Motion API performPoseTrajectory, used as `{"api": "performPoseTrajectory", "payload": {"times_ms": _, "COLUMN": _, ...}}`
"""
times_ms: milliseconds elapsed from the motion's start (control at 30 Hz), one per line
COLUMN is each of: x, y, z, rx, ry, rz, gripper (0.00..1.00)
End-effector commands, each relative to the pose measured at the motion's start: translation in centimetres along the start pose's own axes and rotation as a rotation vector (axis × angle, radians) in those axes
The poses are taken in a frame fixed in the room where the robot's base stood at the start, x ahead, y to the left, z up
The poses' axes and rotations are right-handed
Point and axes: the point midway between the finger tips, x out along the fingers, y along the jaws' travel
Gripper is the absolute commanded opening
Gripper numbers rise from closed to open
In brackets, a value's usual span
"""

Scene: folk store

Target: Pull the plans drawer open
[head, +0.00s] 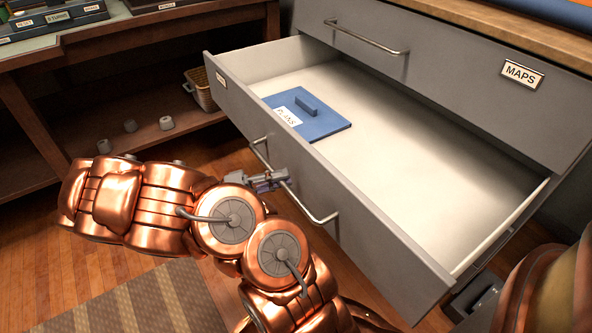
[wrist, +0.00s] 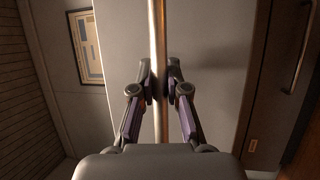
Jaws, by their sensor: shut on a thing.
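The plans drawer (head: 345,190) is a grey drawer pulled well out of the cabinet, with its pale inside bare apart from a blue folder (head: 318,121) that has a raised tab and a white label reading PLANS. Its metal bar handle (head: 325,217) runs along the front face and also shows in the wrist view (wrist: 158,32). My gripper (head: 283,176) is at the middle of this handle. In the wrist view my gripper (wrist: 159,88) has its two fingers closed on the bar, one on each side.
A shut drawer labelled MAPS (head: 450,75) with its own handle (head: 365,38) is above. A wooden shelf unit (head: 120,62) at the left holds boxes, a wicker basket (head: 200,90) and small grey objects. A striped rug (head: 150,300) lies on the wooden floor.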

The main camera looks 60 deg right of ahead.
Motion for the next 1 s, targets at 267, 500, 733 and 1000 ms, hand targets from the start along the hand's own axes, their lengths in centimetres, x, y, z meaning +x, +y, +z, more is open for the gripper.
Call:
{"api": "performPoseTrajectory", "payload": {"times_ms": 267, "x": -1.31, "y": 0.19, "z": 0.44, "rx": 0.000, "ry": 0.002, "rz": -0.003, "gripper": 0.00}}
{"api": "performPoseTrajectory", "payload": {"times_ms": 500, "x": -1.34, "y": 0.21, "z": 0.43, "rx": 0.001, "ry": 0.003, "rz": -0.003, "gripper": 0.00}}
{"api": "performPoseTrajectory", "payload": {"times_ms": 733, "x": -1.32, "y": 0.22, "z": 0.43, "rx": 0.001, "ry": 0.002, "rz": -0.002, "gripper": 0.28}}
{"api": "performPoseTrajectory", "payload": {"times_ms": 1000, "x": -1.27, "y": 0.25, "z": 0.45, "rx": 0.001, "ry": 0.001, "rz": -0.001, "gripper": 0.40}}
